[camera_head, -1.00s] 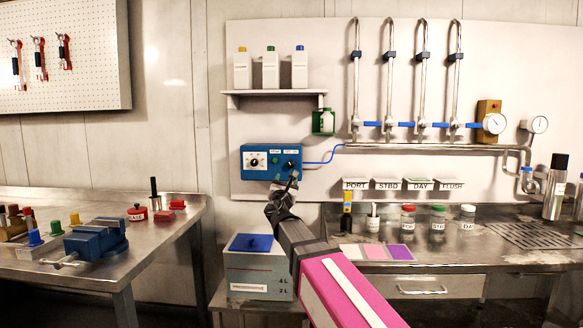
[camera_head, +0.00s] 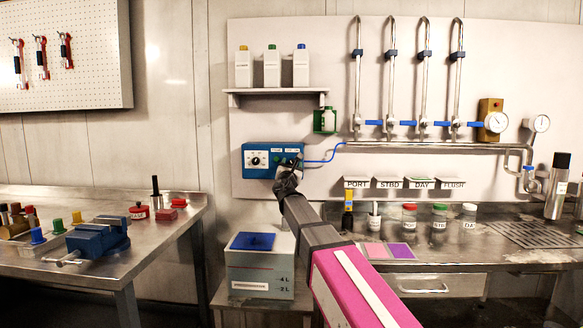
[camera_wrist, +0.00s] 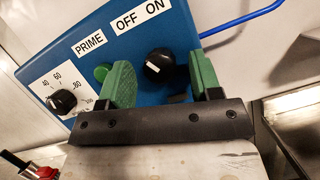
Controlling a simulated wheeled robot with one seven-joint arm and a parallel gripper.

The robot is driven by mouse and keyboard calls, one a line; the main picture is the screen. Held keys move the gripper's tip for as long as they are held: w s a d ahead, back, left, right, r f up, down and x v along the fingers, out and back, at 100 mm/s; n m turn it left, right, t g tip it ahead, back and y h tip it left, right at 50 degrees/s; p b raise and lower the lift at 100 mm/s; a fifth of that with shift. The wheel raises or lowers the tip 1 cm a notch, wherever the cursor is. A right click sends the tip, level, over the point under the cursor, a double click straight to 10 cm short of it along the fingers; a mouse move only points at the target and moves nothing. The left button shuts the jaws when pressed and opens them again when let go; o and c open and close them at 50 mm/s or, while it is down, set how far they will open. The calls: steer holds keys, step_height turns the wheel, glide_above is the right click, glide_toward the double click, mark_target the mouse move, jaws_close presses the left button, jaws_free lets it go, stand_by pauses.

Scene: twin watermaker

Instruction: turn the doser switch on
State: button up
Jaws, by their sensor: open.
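The blue doser box (camera_head: 257,148) is mounted on the back panel. In the wrist view its face (camera_wrist: 60,62) is tilted and carries PRIME, OFF and ON labels. In the head view my gripper (camera_head: 290,165) covers the box's right part and hides the knob.
A green PRIME button (camera_wrist: 102,73) lies close beside the left finger. A numbered dial (camera_wrist: 63,102) is farther left. A blue tube (camera_head: 325,158) leaves the box's right side. A tank with a blue lid (camera_head: 252,241) stands below; a shelf with bottles (camera_head: 275,92) is above.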

steer(key=c, duration=0.9)
steer(key=shift+c, duration=0.2)
steer(key=shift+m+h, duration=0.3)
steer(key=shift+m, duration=0.1)
steer(key=m+g+h, duration=0.1)
steer(key=m, duration=0.3)
steer(key=m+g+h, duration=0.2)
steer(key=m, duration=0.3)
steer(key=m+g+h, duration=0.1)
steer(key=m, duration=0.4)
steer(key=shift+a+r+h, duration=0.15)
steer(key=shift+a+h, duration=0.1)
steer(key=shift+h, duration=0.05)
steer(key=shift+m, duration=0.4)
steer(key=o, duration=0.9)
